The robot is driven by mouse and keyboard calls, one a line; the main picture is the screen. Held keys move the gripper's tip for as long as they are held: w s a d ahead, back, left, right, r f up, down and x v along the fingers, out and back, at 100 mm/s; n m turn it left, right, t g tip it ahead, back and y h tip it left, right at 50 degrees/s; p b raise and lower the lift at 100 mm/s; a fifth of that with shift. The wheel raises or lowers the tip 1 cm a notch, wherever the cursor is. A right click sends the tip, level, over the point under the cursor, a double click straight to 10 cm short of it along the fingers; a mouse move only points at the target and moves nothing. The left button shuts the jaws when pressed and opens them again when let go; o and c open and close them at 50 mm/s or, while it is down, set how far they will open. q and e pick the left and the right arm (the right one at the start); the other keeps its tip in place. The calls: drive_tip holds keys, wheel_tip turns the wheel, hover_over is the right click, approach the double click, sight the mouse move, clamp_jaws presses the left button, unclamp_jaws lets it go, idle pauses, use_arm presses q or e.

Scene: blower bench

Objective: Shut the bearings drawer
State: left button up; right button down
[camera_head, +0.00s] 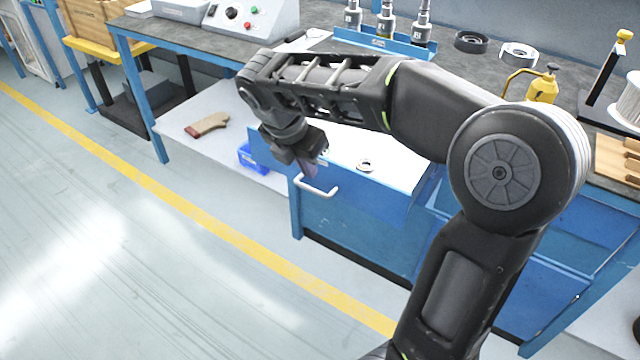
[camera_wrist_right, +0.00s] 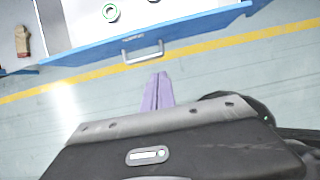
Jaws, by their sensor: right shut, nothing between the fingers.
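The bearings drawer (camera_head: 335,215) is pulled out from the blue bench, with its blue front and pale handle (camera_head: 316,189) facing the aisle. A ring-shaped bearing (camera_head: 366,166) lies inside on its white floor. My left gripper is out of view.
A brown-handled object (camera_head: 207,125) lies on the low shelf, with a blue bin (camera_head: 252,158) near the drawer. A yellow oil can (camera_head: 542,86) and tool holders in a blue rack (camera_head: 385,44) stand on the bench top. The floor in front is clear.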

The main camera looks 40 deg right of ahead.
sight(328, 177)
idle(0.4)
drive_tip(key=b+x, duration=0.1)
drive_tip(key=x, duration=0.2)
drive_tip(key=d+b+x, duration=0.1)
drive_tip(key=x, duration=0.3)
drive_tip(key=d+r+b+x, duration=0.1)
drive_tip(key=x, duration=0.3)
drive_tip(key=shift+w+d+f, duration=0.1)
drive_tip(key=shift+w+f, duration=0.05)
drive_tip(key=shift+w, duration=0.2)
drive_tip(key=shift+w+d, duration=0.25)
drive_tip(key=shift+d, duration=0.45)
